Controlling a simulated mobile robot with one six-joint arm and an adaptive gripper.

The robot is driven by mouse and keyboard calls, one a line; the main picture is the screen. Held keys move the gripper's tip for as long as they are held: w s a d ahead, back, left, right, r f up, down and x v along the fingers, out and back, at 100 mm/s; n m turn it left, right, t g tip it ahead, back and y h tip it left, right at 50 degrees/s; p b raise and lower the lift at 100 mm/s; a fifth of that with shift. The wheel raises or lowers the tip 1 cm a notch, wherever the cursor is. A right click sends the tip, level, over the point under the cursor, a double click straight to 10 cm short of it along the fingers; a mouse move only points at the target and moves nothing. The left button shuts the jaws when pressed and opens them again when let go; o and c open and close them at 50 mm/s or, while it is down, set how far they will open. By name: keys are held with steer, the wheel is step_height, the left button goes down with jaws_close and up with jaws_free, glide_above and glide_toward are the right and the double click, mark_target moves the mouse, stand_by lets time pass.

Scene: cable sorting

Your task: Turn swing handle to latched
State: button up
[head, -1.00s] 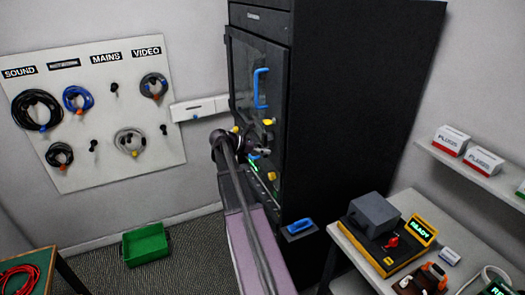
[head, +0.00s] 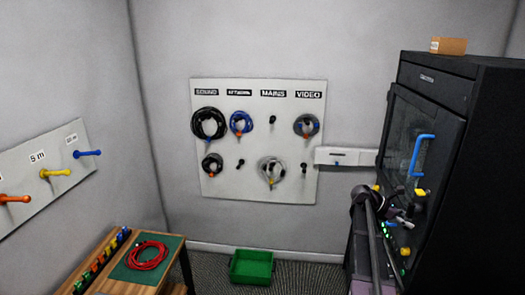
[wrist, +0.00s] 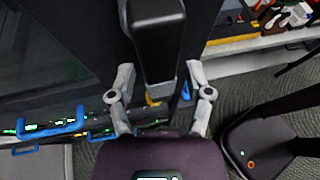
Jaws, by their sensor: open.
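The black cabinet (head: 455,150) stands at the right in the head view, with a glazed door (head: 410,125) and a blue pull (head: 420,155). My gripper (head: 404,218) is close to the cabinet front, below the blue pull. In the wrist view my gripper (wrist: 161,74) is open, one finger on each side of a thick dark bar (wrist: 158,35), which looks like the swing handle. I see gaps beside the bar's grey end and cannot tell whether either finger touches it. A yellow part shows beside its end. The handle's latch state cannot be told.
Yellow knobs (head: 419,193) stick out of the cabinet front near my arm. A cable board (head: 255,180) hangs on the back wall. A green bin (head: 252,266) sits on the floor. A wooden table (head: 125,275) with a red cable (head: 147,255) is at lower left.

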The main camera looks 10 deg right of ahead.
steer(key=shift+w+a+f, duration=0.1)
steer(key=shift+a+f, duration=0.05)
steer(key=shift+a, duration=0.25)
steer(key=s+a+f+m+t+y+b, duration=0.2)
steer(key=a+f, duration=0.5)
steer(key=a, duration=0.9)
steer(key=s+a+f+m+t+y+b, duration=0.2)
steer(key=a+f+m+y+b, duration=0.2)
steer(key=a, duration=1.3)
steer(key=s+a+f+m+t+y+b, duration=0.2)
steer(key=a+f+m+y, duration=0.3)
steer(key=a, duration=1.2)
step_height(320, 180, down, 5)
steer(key=shift+r+m+t+y+b, duration=0.1)
steer(key=shift+m+t+y+b, duration=0.25)
steer(key=shift+t+b, duration=0.35)
steer(key=shift+c, duration=0.6)
steer(key=shift+d, duration=0.1)
